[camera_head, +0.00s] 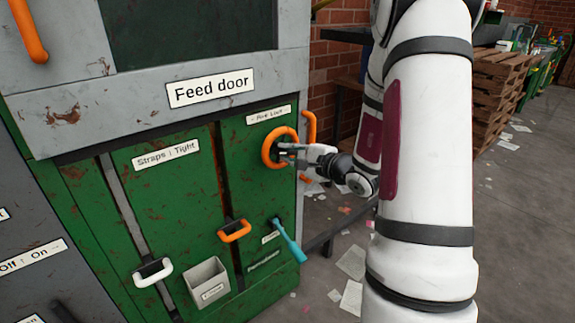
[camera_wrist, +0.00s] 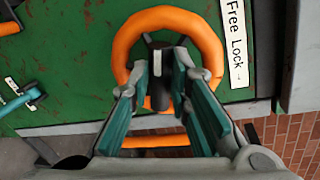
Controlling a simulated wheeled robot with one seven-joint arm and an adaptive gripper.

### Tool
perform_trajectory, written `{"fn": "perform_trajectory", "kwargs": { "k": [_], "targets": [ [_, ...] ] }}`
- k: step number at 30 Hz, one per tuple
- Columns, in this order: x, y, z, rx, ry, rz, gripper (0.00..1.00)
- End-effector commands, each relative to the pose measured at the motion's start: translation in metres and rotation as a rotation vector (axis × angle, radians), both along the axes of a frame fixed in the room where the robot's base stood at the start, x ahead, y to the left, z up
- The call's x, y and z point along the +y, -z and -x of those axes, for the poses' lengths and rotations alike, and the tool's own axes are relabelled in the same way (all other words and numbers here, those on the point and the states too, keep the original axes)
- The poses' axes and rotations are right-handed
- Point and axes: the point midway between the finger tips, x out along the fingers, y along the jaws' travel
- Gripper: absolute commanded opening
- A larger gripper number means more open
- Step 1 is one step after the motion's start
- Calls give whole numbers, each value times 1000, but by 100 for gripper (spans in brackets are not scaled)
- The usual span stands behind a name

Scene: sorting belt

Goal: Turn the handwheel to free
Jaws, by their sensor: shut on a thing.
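The orange handwheel (camera_head: 277,148) is mounted on the green machine front, below a small label (camera_head: 269,114). In the wrist view the handwheel (camera_wrist: 124,45) fills the upper middle, with a dark hub and spokes. The label beside it reads "Free Lock" with an arrow (camera_wrist: 236,45). My gripper (camera_head: 290,151) reaches the wheel from the right. In the wrist view its two teal-padded fingers (camera_wrist: 170,75) stand on either side of the dark middle part of the wheel and are shut on it. The exact contact is partly hidden by the fingers.
An orange bar handle (camera_head: 309,128) stands just right of the wheel. Below are an orange slot lever (camera_head: 234,231), a white-handled lever (camera_head: 153,272), a teal lever (camera_head: 289,243) and a grey bin (camera_head: 208,283). Pallets (camera_head: 500,92) stand at right; papers (camera_head: 352,263) litter the floor.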

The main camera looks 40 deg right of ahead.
Motion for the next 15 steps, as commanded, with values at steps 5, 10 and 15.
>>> {"fn": "perform_trajectory", "kwargs": {
  "k": [5, 10, 15],
  "targets": [
    [2, 6, -1, -5, -2, 117, 0],
    [3, 6, 0, -7, -2, 210, 0],
    [3, 7, 0, -8, -1, 279, 0]
  ]
}}
